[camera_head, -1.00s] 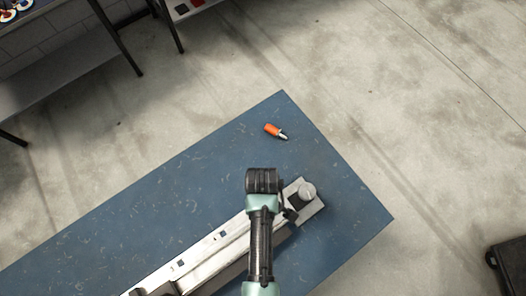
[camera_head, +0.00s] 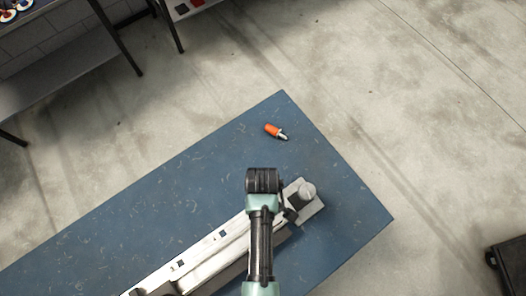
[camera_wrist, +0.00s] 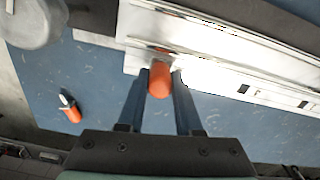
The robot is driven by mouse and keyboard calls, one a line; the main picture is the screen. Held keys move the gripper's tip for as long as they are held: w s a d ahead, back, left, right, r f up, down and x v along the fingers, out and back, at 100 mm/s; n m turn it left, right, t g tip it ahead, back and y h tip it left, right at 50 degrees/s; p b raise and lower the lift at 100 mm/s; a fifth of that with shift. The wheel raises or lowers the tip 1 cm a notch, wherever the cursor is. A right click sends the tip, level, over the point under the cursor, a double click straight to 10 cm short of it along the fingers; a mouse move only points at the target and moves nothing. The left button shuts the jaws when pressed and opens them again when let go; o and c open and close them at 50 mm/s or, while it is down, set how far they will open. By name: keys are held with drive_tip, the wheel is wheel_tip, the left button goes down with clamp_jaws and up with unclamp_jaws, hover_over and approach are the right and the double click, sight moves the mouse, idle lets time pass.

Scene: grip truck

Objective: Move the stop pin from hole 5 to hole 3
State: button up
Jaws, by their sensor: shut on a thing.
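The stop pin shows as an orange rounded knob (camera_wrist: 160,82) in the wrist view. My gripper (camera_wrist: 161,76) is shut on it, one dark finger on each side. The knob is at the edge of the long pale metal rail (camera_wrist: 222,75). The pin's lower end is hidden, so I cannot tell whether it sits in a hole. Dark square openings show along the rail's edge to the right of the fingers. In the head view the rail (camera_head: 208,246) lies diagonally on the blue bench, and my arm hides the pin and the fingers.
A loose orange piece with a dark and pale tip (camera_head: 275,131) lies on the blue bench top (camera_head: 140,220), clear of the rail. The bench is bare around the loose piece.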

drive_tip(key=shift+r+p, duration=1.25)
drive_tip(key=shift+p, duration=0.05)
idle(0.4)
drive_tip(key=shift+r+p, duration=2.55)
drive_tip(key=shift+p, duration=0.1)
wheel_tip(320, 180, up, 3)
drive_tip(key=p, duration=0.3)
drive_tip(key=shift+r+p, duration=0.65)
drive_tip(key=shift+r, duration=1.55)
